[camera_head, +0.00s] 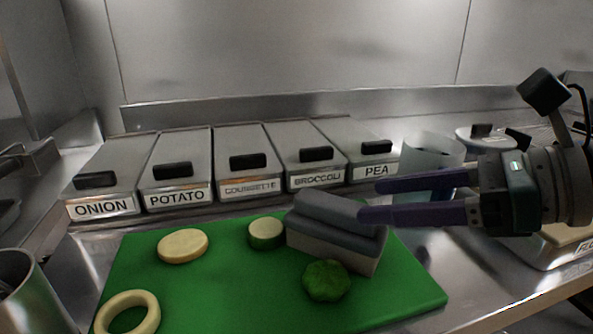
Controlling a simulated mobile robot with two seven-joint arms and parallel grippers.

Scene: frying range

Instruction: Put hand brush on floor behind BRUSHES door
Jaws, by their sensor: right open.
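A grey block-shaped item, which looks like the hand brush (335,241), lies on the green cutting board (225,300). Its upper part is darker than its lower part. My right gripper (370,201) comes in from the right with its two purple fingers apart and nothing between them. Its fingertips are at the brush's upper right end; I cannot tell whether they touch it. My left gripper is not in view. No door labelled BRUSHES shows.
Lidded bins labelled ONION (103,206), POTATO, COURGETTE, BROCCOLI and PEA (376,171) line the back. Vegetable slices, an onion ring (152,310) and a green piece (326,282) lie on the board. A translucent container (425,152) stands behind the gripper. A metal pot (30,290) stands at left.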

